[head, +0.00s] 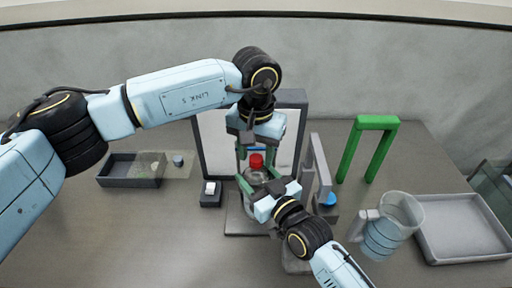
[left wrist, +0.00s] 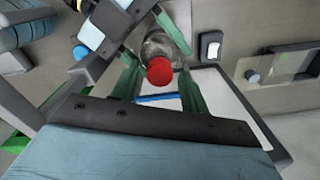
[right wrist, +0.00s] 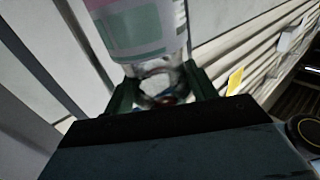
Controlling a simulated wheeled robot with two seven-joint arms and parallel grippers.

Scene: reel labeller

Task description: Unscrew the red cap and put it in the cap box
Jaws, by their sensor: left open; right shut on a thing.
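The red cap (head: 256,161) sits on top of an upright clear bottle (head: 252,204), in front of a white panel in a dark frame. My left gripper (head: 254,149) points down over the cap, open. In the left wrist view the red cap (left wrist: 159,70) lies between its green fingers; I cannot tell if they touch it. My right gripper (head: 260,181) is shut on the bottle's body below the cap. In the right wrist view its green fingers (right wrist: 160,88) flank clear, blurred material. A dark open box (head: 118,181) at the left may be the cap box.
A translucent plate (head: 164,165) with a small grey-blue knob (head: 178,160) adjoins the dark box. A green arch (head: 369,148), a clear jug (head: 391,226) and a grey tray (head: 463,228) stand right. A small dark block (head: 211,194) stands left of the bottle.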

